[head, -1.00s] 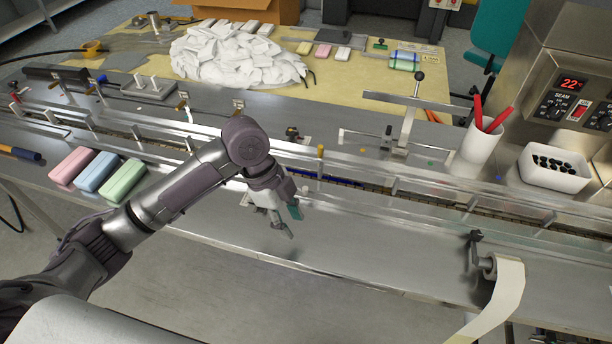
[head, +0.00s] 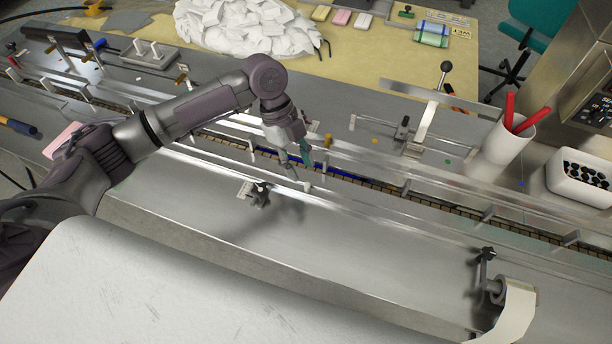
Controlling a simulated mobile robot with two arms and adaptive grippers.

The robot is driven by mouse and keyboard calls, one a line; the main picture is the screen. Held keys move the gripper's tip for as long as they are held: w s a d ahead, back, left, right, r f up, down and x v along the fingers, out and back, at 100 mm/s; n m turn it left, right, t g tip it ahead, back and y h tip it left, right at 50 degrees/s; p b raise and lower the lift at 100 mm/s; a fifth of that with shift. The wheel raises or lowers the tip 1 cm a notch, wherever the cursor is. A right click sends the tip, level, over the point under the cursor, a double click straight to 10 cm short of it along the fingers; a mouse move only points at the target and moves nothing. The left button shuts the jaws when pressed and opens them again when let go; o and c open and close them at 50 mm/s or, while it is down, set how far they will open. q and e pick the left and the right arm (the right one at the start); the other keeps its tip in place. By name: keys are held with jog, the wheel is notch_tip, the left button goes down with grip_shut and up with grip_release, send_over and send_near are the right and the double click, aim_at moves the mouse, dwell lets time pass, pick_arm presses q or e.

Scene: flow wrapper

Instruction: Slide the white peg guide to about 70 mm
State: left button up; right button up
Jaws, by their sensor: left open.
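A small white peg (head: 306,186) stands on the front guide rail of the conveyor, near the middle of the head view. A black clamp (head: 260,195) and a small pale scale plate (head: 244,189) are just left of it. My left gripper (head: 297,168) is open and empty, fingers pointing down just above and behind the peg. I cannot tell whether a finger touches the rail. The scale reading is too small to make out. My right gripper is not in view.
A yellow peg (head: 328,140) stands on the rear rail, close to my gripper. A lever post (head: 437,95) and a white cup with red pens (head: 502,148) are to the right. A film roll (head: 515,310) hangs at front right. The front steel deck (head: 330,245) is mostly clear.

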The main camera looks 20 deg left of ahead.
aim_at(306, 184)
pick_arm(q)
jog(key=x, duration=0.4)
jog(key=shift+p, duration=0.3)
jog(key=shift+s+d+f, duration=0.15)
jog(key=shift+d+f, duration=0.05)
jog(key=shift+f, duration=0.5)
jog(key=c, duration=0.7)
grip_shut()
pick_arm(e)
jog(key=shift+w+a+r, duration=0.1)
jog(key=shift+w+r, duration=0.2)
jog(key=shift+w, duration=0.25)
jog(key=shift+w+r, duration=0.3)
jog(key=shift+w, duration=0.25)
